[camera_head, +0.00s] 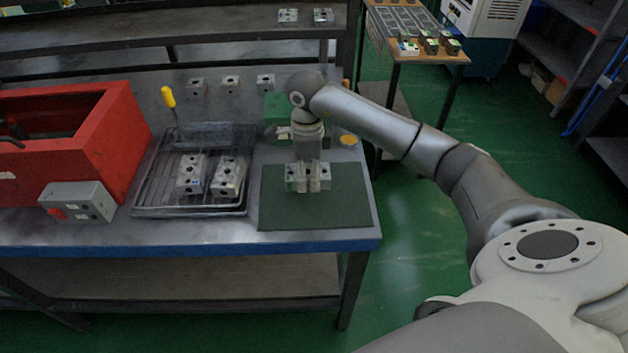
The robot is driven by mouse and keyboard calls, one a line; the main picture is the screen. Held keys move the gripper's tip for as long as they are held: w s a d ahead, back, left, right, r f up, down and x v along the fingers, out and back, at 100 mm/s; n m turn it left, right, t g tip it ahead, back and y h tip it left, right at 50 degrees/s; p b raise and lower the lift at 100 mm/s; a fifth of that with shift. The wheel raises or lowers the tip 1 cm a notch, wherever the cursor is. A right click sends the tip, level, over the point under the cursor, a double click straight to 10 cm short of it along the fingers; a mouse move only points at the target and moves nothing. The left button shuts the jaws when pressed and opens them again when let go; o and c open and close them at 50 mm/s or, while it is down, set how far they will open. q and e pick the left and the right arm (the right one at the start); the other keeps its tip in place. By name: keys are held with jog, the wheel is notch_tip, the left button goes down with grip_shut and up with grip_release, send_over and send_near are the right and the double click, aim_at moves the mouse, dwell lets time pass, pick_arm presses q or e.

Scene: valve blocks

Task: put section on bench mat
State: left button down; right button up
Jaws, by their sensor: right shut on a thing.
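The green bench mat (335,213) lies on the right end of the bench. My right gripper (308,182) points down over the back part of the mat. It is shut on a grey metal valve section (291,180), which shows on both sides of the fingers. The section is at or just above the mat; I cannot tell whether it touches. Two more valve sections lie side by side in the black wire tray (141,205) left of the mat, one on the left (191,174) and one on the right (228,177). My left gripper is not in view.
A red toolbox (122,125) and a grey switch box (78,202) stand at the left. A yellow-handled screwdriver (168,97) stands behind the tray. Several blocks sit along the bench's back (230,84). The front of the mat is clear.

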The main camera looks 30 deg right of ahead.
jog(key=shift+d+f, duration=0.5)
jog(key=shift+f, duration=0.05)
jog(key=f, duration=0.1)
jog(key=f+p, duration=0.1)
jog(key=f, duration=0.1)
jog(key=shift+s+d, duration=0.15)
jog(key=shift+d, duration=0.15)
jog(key=shift+f, duration=0.35)
jog(key=shift+f, duration=0.2)
jog(key=o, duration=1.4)
